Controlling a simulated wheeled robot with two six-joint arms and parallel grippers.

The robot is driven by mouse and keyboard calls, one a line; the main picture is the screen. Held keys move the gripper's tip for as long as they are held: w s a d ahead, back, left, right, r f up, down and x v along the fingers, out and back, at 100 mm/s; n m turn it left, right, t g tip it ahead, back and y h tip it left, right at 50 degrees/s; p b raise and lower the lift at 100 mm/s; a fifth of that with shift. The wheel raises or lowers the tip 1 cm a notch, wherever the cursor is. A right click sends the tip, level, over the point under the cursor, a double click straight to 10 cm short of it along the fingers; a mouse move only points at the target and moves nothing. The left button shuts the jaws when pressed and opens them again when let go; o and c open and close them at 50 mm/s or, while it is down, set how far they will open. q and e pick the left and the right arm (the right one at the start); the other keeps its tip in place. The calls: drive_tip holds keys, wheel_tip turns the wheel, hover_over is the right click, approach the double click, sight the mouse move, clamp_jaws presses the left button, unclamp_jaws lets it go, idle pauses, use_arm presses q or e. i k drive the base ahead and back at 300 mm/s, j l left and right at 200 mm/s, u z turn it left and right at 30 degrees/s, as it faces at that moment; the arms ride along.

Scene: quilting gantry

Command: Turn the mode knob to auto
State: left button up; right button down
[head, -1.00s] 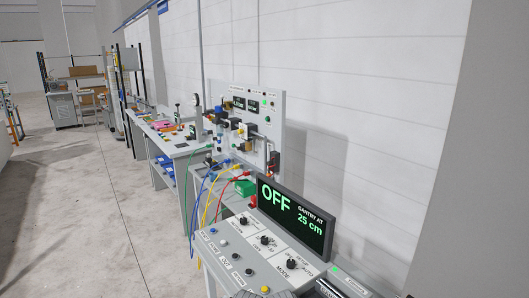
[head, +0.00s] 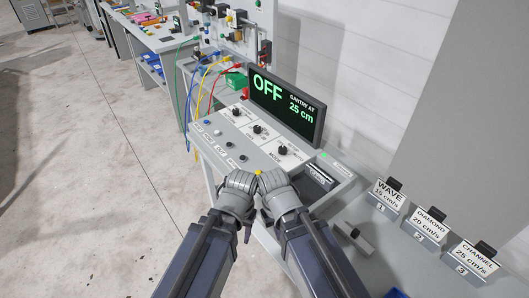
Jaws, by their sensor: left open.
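The mode knob (head: 282,151) is the small black knob nearest me of three on the grey sloped control panel (head: 228,142). White label plates lie around it, but the lettering is too small to read its pointer. The display (head: 287,107) behind it reads OFF and "gantry at 25 cm" in green. My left gripper (head: 241,178) is open at the panel's near edge, in front of the knob and apart from it. My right gripper (head: 271,180) is close beside it, also short of the knob; its fingertips are hidden, so its jaws cannot be judged.
Two other black knobs, the upper (head: 236,112) and the middle (head: 258,129), sit left of the mode knob. Cards labelled Wave (head: 388,196), Diamond (head: 429,227) and Channel (head: 474,261) stand at right. Cables hang at the left.

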sight(282, 149)
drive_tip(key=i+j+z, duration=0.15)
drive_tip(key=z, duration=0.25)
drive_tip(key=i+j+z, duration=0.55)
drive_tip(key=z, duration=0.2)
